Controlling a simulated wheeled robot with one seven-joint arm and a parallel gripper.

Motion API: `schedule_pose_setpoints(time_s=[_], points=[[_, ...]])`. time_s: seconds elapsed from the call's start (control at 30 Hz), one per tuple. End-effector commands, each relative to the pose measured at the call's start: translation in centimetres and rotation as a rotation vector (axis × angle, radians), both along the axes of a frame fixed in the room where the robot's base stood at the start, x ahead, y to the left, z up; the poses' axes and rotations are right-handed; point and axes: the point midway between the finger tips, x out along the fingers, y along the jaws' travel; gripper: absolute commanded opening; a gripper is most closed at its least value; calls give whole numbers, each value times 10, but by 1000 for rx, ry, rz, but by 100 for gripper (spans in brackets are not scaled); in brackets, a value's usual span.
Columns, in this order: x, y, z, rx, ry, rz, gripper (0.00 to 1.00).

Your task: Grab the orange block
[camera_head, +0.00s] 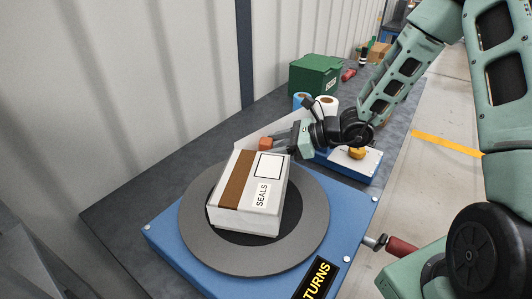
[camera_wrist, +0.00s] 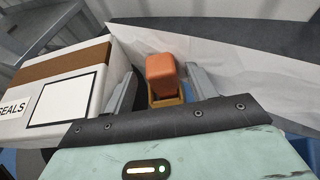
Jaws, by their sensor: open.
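The orange block (camera_head: 265,143) shows just behind the white SEALS box (camera_head: 245,205) in the head view. In the wrist view the orange block (camera_wrist: 160,72) stands between the two grey fingers of my gripper (camera_wrist: 162,92), with a visible gap on each side. A tan piece (camera_wrist: 168,101) shows just below the block, nearer my palm. My gripper (camera_head: 279,145) is open and points left at the block in the head view. The block's lower part is hidden in both views.
The SEALS box sits on a grey turntable (camera_head: 200,240) on a blue base (camera_head: 335,190), close beside my left finger. A white sheet or panel (camera_wrist: 230,60) stands behind the block.

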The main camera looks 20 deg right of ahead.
Motion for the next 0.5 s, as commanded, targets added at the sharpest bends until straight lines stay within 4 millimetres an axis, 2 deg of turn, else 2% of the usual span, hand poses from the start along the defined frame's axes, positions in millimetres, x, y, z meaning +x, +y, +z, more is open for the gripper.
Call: schedule_pose_setpoints(time_s=[0.23,0.47,0.5], points=[[20,28,-16,-1,-1,3,56],[22,31,-15,0,0,1,56],[22,31,-15,0,0,1,54]])
